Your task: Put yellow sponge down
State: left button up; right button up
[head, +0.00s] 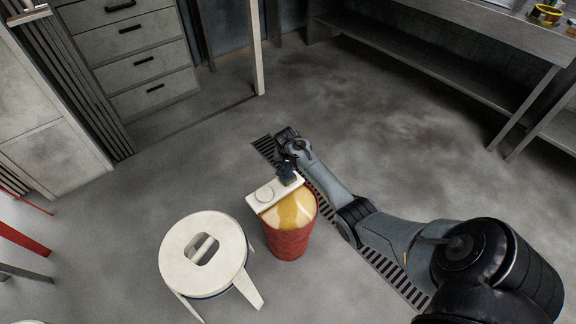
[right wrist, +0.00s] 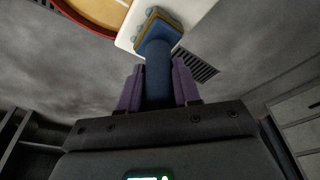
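The sponge tool (head: 288,174) has a blue handle and a blue head with a thin yellow layer. In the right wrist view its handle (right wrist: 158,75) stands between the two purple fingers of my right gripper (right wrist: 158,92), which look closed on it. The head (right wrist: 159,31) is at the white slab (right wrist: 128,36); whether it presses on it or hovers just above, I cannot tell. The white slab (head: 265,194) lies across the top of a red drum (head: 289,242) with a yellowish lid. My right gripper (head: 286,155) is just behind the slab in the head view. My left gripper is not visible.
A white round stool (head: 178,261) with a slot in its seat stands left of the drum. A dark floor grate (head: 263,147) runs behind the drum. Grey drawers (head: 151,88) stand at the back left, a workbench (head: 440,68) at the back right. Much floor is clear.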

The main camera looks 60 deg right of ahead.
aim_at(287, 180)
jog(key=o, duration=0.5)
jog(key=shift+r, duration=0.1)
jog(key=shift+r, duration=0.3)
jog(key=p+v, duration=0.6)
jog(key=v, duration=0.5)
jog(key=s+a+f+n+t, duration=0.1)
jog(key=s+a+n, duration=0.5)
jog(key=a, duration=0.6)
jog(key=s+a+n+t, duration=0.1)
jog(key=s+a+n, duration=0.3)
jog(key=s+a, duration=0.55)
jog(key=s+a+r+n+y, duration=0.1)
jog(key=s+a+r, duration=0.1)
jog(key=a, duration=0.3)
jog(key=s+a+r+n, duration=0.1)
jog(key=s+a+n, duration=0.1)
jog(key=a, duration=0.3)
jog(key=s+a+r+n+y, duration=0.1)
jog(key=s+a+r+n, duration=0.1)
jog(key=a, duration=0.3)
jog(key=shift+s+r+t+y, duration=0.15)
jog(key=shift+s, duration=0.3)
jog(key=shift+s+r+t+y, duration=0.15)
jog(key=shift+s+r, duration=0.05)
jog(key=shift+s, duration=0.2)
